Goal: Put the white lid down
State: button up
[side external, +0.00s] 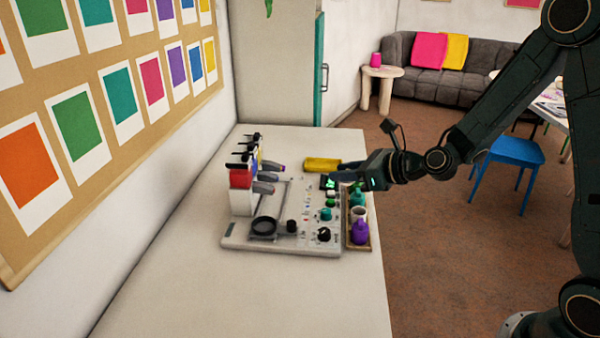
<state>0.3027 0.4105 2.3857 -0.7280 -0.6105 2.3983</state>
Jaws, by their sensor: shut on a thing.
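My gripper (328,184) reaches in from the right, over the right part of the grey bead board machine (235,240). Its dark fingers are shut on a small pale piece, which I take to be the white lid (331,194); it is small and partly hidden by the fingers. I cannot tell whether the lid touches the panel below. A white pot (359,213) with a dark open-looking top stands in a narrow brown tray (359,248) to the right of the machine.
A purple bottle (360,232) and a green one (357,195) share the tray. A yellow cylinder (322,164) lies behind my gripper. Coloured dispensers (240,178) stand at the machine's left. The table (250,290) is clear in front.

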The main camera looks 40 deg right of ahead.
jog(key=w+a+n+g+y, duration=0.1)
jog(key=w+a+n+y, duration=0.2)
jog(key=w+a, duration=0.45)
jog(key=n+g+y, duration=0.2)
send_over(257, 263)
jog(key=f, duration=0.1)
notch_tip(257, 263, down, 16)
jog(key=shift+w+f, duration=0.1)
jog(key=shift+f, duration=1.9)
jog(key=shift+f, duration=0.15)
jog(key=o, duration=0.8)
jog(key=shift+c, duration=0.2)
